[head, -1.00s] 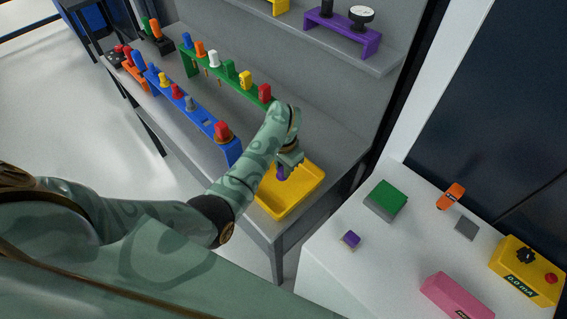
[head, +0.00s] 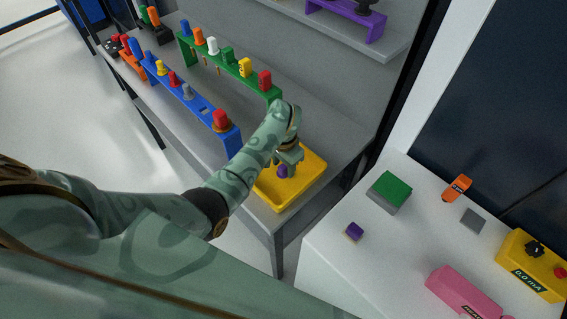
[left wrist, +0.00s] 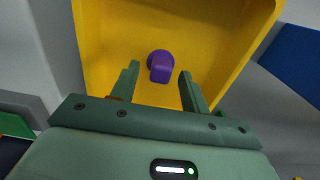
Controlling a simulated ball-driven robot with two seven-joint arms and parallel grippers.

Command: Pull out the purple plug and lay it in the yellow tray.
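The purple plug (head: 283,171) is inside the yellow tray (head: 312,178) at the front end of the grey bench. In the left wrist view the plug (left wrist: 160,66) rests on the tray floor (left wrist: 205,40); I cannot tell for sure whether it stands or lies. My left gripper (head: 288,160) is over the tray. In the left wrist view its two fingers (left wrist: 159,72) are spread, one on each side of the plug, with gaps between them and it. The plug's far side is hidden. My right gripper is not in view.
Left of the tray stand a blue rack (head: 233,142) and a green rack (head: 272,95) with coloured plugs.

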